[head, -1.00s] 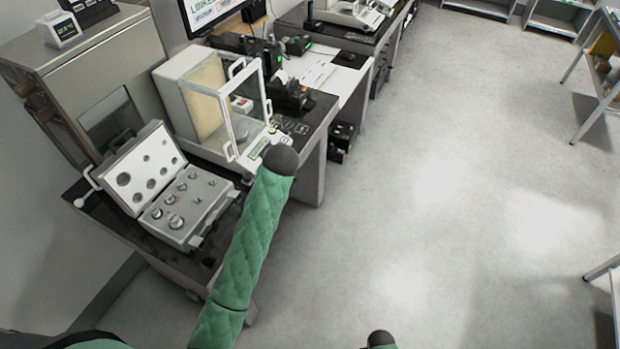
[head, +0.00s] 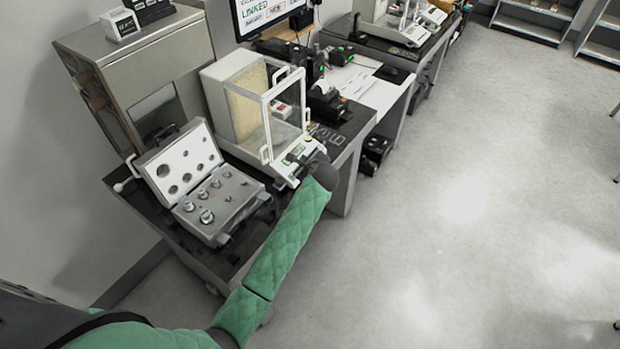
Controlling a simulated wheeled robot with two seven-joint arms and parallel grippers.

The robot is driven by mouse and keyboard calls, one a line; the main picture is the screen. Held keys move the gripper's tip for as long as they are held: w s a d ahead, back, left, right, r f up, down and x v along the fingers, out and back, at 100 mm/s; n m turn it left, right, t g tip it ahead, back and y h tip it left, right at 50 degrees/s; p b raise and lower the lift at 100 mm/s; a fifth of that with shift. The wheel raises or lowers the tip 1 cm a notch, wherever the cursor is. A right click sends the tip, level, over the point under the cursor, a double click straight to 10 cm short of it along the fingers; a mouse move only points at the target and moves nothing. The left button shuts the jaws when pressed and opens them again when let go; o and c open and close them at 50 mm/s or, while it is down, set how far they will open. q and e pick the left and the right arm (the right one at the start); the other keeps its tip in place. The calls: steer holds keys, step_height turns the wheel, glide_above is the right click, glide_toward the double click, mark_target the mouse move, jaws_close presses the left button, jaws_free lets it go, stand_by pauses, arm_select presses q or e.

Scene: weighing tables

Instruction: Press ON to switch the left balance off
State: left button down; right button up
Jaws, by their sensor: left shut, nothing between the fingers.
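The left balance (head: 228,98) is the near one, a pale box with a glass draft shield on a dark table. Its low front panel (head: 277,171) faces the aisle. My left gripper (head: 297,160) is shut and empty. It is at the right part of that front panel, with its dark wrist and my green sleeve reaching up from below. The gripper and wrist hide part of the panel, so I cannot make out the ON key or tell whether the fingers touch it. My right gripper is out of view.
An open case of weights (head: 184,156) stands left of the balance, close to my left arm. A small printer (head: 325,104) and a monitor (head: 262,14) are behind it. A second balance (head: 412,35) stands on a farther table. The floor to the right is clear.

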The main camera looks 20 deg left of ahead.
arm_select(q)
steer(key=shift+w+r+m, duration=0.1)
steer(key=shift+r+m, duration=0.05)
steer(key=shift+m, duration=0.75)
steer(key=shift+w+a+f+b, duration=0.15)
steer(key=shift+a+f, duration=0.3)
steer(key=shift+f, duration=0.95)
steer(key=shift+w+a+f+b, duration=0.2)
steer(key=shift+a+f, duration=0.3)
steer(key=shift+f, duration=0.85)
steer(key=shift+w+a+f+b, duration=0.15)
steer(key=shift+a+f, duration=0.3)
steer(key=shift+f, duration=0.95)
steer(key=shift+w+a+f, duration=0.1)
steer(key=shift+a+f, duration=0.2)
steer(key=shift+f, duration=0.4)
steer(key=shift+r+p, duration=0.1)
steer(key=shift+p, duration=0.2)
steer(key=shift+d+r, duration=0.3)
steer(key=shift+r, duration=0.35)
steer(key=shift+r, duration=0.1)
steer(key=shift+s+d+r, duration=0.15)
steer(key=shift+d+r, duration=0.1)
steer(key=shift+r, duration=0.5)
steer(key=shift+s+d+r, duration=0.1)
steer(key=shift+d+r, duration=0.2)
steer(key=shift+r, duration=0.4)
steer(key=shift+s+d+r, duration=0.15)
steer(key=shift+d+r, duration=0.1)
steer(key=shift+r, duration=0.5)
